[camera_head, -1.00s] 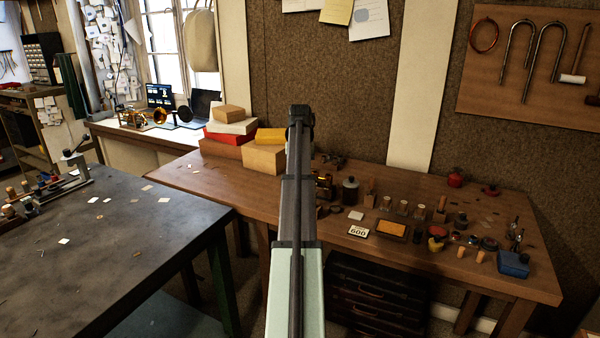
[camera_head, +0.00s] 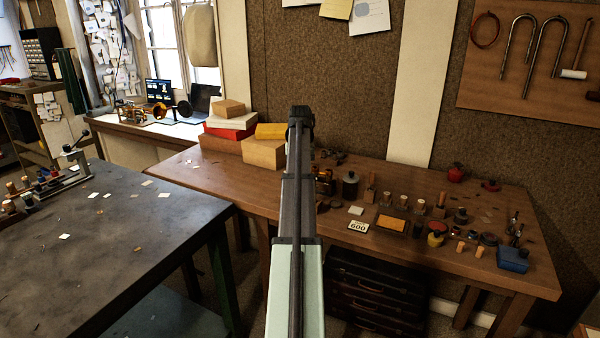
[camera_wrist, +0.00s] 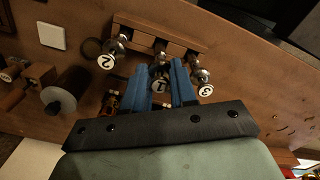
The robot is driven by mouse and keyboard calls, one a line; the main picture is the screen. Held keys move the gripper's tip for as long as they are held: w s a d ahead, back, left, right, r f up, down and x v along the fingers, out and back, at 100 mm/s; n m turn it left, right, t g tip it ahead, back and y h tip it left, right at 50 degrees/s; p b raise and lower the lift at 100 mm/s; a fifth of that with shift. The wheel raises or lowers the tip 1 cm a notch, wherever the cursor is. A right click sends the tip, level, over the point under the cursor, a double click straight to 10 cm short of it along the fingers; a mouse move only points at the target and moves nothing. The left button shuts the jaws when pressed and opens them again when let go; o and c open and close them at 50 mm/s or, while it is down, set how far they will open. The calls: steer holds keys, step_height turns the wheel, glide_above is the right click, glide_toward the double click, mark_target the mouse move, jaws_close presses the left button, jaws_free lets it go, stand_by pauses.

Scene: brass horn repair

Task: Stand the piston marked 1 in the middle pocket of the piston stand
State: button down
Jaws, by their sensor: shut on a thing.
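In the wrist view, my gripper (camera_wrist: 163,82) has blue fingers shut on the piston marked 1 (camera_wrist: 159,85), its numbered cap showing between them. The wooden piston stand (camera_wrist: 175,38) lies just beyond the fingertips. The piston marked 2 (camera_wrist: 106,60) is at the stand's left pocket and the piston marked 3 (camera_wrist: 204,88) at its right pocket. The piston marked 1 lines up with the middle pocket between them. I cannot tell whether its lower end is inside the pocket or just above it. In the head view, my arm hides the gripper and stand.
A dark round jar (camera_wrist: 64,92) and a white square (camera_wrist: 52,36) lie left of the stand. In the head view, boxes (camera_head: 263,152) stand left of my arm; bottles (camera_head: 420,206), a 600 card (camera_head: 358,226) and a blue box (camera_head: 513,259) are to the right.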

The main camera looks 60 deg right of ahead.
steer(key=shift+f, duration=0.7)
steer(key=c, duration=0.5)
jaws_free()
steer(key=shift+r, duration=0.15)
steer(key=shift+r, duration=3.35)
steer(key=shift+w, duration=0.1)
